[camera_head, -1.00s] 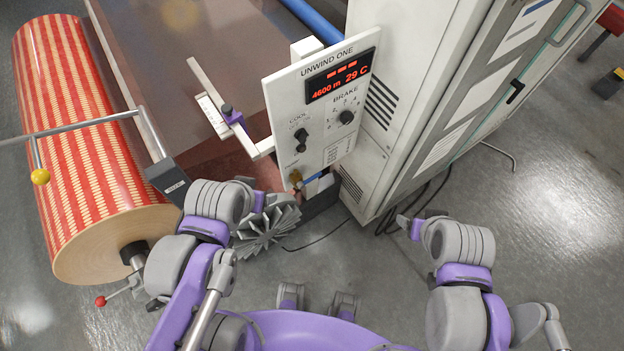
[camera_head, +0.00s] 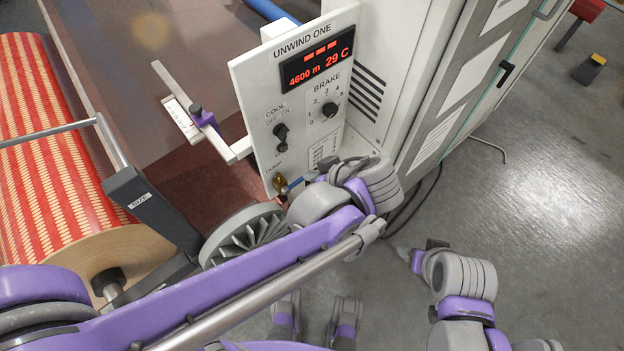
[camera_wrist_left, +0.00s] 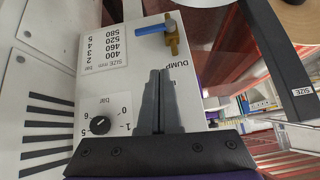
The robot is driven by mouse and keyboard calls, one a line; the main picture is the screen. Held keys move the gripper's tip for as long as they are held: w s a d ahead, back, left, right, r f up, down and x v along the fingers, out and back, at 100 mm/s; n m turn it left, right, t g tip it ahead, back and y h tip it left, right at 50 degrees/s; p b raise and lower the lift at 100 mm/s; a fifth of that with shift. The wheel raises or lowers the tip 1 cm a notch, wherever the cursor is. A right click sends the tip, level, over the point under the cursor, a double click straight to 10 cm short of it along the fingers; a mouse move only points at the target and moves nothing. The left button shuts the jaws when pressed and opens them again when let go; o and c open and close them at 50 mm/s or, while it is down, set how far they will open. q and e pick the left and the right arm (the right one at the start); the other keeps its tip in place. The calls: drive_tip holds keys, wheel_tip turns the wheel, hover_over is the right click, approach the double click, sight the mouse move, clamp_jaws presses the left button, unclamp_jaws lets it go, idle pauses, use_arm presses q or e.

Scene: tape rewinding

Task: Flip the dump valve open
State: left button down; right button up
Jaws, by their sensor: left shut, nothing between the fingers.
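The dump valve shows in the wrist view as a brass body (camera_wrist_left: 174,44) with a blue lever (camera_wrist_left: 151,30). The lever sticks out sideways, crosswise to the body, beside the word DUMP on the white panel. In the head view, the brass part (camera_head: 279,184) and blue lever (camera_head: 296,183) are at the panel's lower edge, partly behind my left wrist. My left gripper (camera_wrist_left: 160,73) is shut and empty. Its fingertips appear just short of the lever in the wrist view; I cannot tell if they touch. My right gripper (camera_head: 410,259) hangs low, away from the panel, its jaws unclear.
The panel (camera_head: 255,95) carries a red display, a brake knob (camera_head: 329,109) and a cool switch (camera_head: 281,131). A grey finned wheel (camera_head: 243,236) is below it. A red-and-cream roll (camera_head: 60,150) is at left, and a tall cabinet (camera_head: 440,90) at right.

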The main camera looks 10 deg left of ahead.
use_arm(q)
drive_tip(key=shift+w+d+n+t+y, duration=0.15)
drive_tip(key=shift+w+d+n, duration=0.15)
drive_tip(key=shift+d, duration=0.35)
drive_tip(key=shift+w+d+n+t+y, duration=0.2)
drive_tip(key=shift+d+n, duration=0.1)
drive_tip(key=shift+d, duration=0.3)
drive_tip(key=shift+f, duration=0.1)
drive_tip(key=b, duration=0.3)
hover_over(295, 184)
drive_tip(key=w+d, duration=0.1)
drive_tip(key=d, duration=0.2)
wheel_tip(295, 184, down, 7)
drive_tip(key=shift+a+f+b, duration=0.15)
drive_tip(key=shift+f+b, duration=0.25)
drive_tip(key=shift+f, duration=1.6)
